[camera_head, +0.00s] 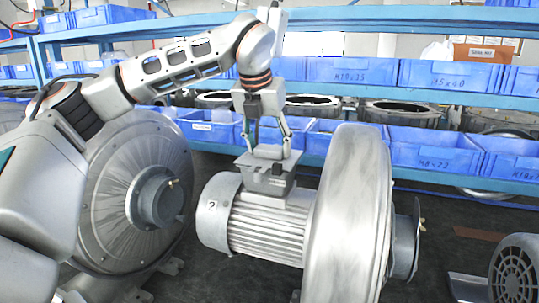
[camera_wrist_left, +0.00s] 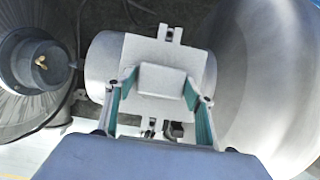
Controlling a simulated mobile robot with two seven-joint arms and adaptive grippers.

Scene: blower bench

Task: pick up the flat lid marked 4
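The flat grey lid (camera_head: 262,178) is over the top of the blower motor (camera_head: 265,228), with a raised block in its middle. In the left wrist view the lid (camera_wrist_left: 140,105) lies across the motor body, and its block sits between the fingers. I see no mark 4 on it. My left gripper (camera_head: 269,153) points down at the lid, its two fingers against opposite sides of the block. It also shows in the left wrist view (camera_wrist_left: 160,84). I cannot tell whether the lid rests on the motor box or is slightly raised. My right gripper is not in view.
The motor joins a large pale blower housing (camera_head: 347,220) on the right. Another blower (camera_head: 120,195) stands on the left. A blue rack (camera_head: 410,94) with blue bins (camera_head: 430,150) runs behind. A grey motor (camera_head: 513,270) stands at lower right.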

